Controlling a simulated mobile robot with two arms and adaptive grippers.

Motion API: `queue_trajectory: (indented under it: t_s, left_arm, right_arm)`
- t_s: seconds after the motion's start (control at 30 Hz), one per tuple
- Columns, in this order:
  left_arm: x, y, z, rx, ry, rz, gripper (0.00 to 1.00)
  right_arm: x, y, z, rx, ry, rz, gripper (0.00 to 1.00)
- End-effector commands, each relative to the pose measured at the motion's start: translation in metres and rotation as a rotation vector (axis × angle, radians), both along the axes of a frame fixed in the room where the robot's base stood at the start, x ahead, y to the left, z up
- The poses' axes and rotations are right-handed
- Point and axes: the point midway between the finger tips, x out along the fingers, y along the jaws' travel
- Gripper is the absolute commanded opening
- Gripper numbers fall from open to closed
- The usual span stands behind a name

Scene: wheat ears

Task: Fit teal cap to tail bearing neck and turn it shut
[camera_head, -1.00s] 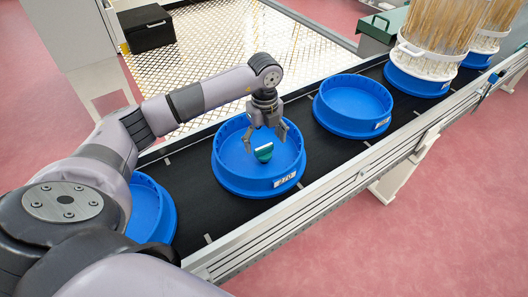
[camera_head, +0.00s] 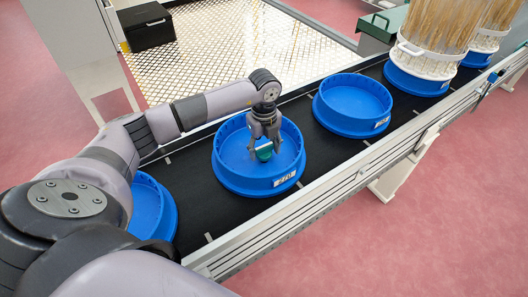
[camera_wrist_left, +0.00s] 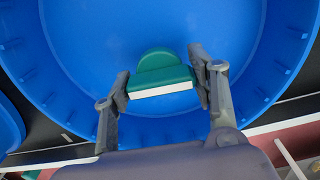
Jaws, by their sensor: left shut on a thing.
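The teal cap (camera_head: 264,154) is inside a blue round tray (camera_head: 240,183) on the conveyor. In the left wrist view it is a teal piece (camera_wrist_left: 162,75) with a rounded top and a white strip along its near edge. My left gripper (camera_head: 264,150) points down into the tray, with its two fingers (camera_wrist_left: 163,86) shut on the sides of the teal cap. Whether the cap touches the tray floor I cannot tell. I see no bearing neck. My right gripper is not in view.
The black conveyor (camera_head: 205,212) carries more blue trays, an empty one (camera_head: 352,104) to the right and one (camera_head: 150,210) partly behind my arm. White racks of wheat ears (camera_head: 430,62) stand at the upper right. A metal rail (camera_head: 330,200) edges the belt.

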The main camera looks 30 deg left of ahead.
Motion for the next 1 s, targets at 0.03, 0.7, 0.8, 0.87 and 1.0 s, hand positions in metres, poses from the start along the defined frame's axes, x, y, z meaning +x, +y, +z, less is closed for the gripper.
queue_trajectory:
  t_s: [0.03, 0.7, 0.8, 0.87, 1.0]
  left_arm:
    - [0.0, 0.0, 0.0, 0.0, -0.001, 0.0, 0.43]
    - [0.001, 0.0, 0.008, 0.0, -0.003, 0.001, 0.24]
    - [0.001, 0.0, 0.018, 0.0, -0.004, 0.0, 0.24]
    - [0.001, 0.0, 0.028, 0.0, -0.005, -0.001, 0.24]
    - [0.002, 0.0, 0.061, 0.0, -0.008, 0.0, 0.24]
  right_arm:
    - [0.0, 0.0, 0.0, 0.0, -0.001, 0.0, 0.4]
    - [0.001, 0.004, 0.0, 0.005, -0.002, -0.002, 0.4]
    - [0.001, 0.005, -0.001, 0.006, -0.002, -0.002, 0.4]
    - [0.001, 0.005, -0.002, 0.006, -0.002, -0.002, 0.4]
    - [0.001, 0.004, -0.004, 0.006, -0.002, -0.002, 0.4]
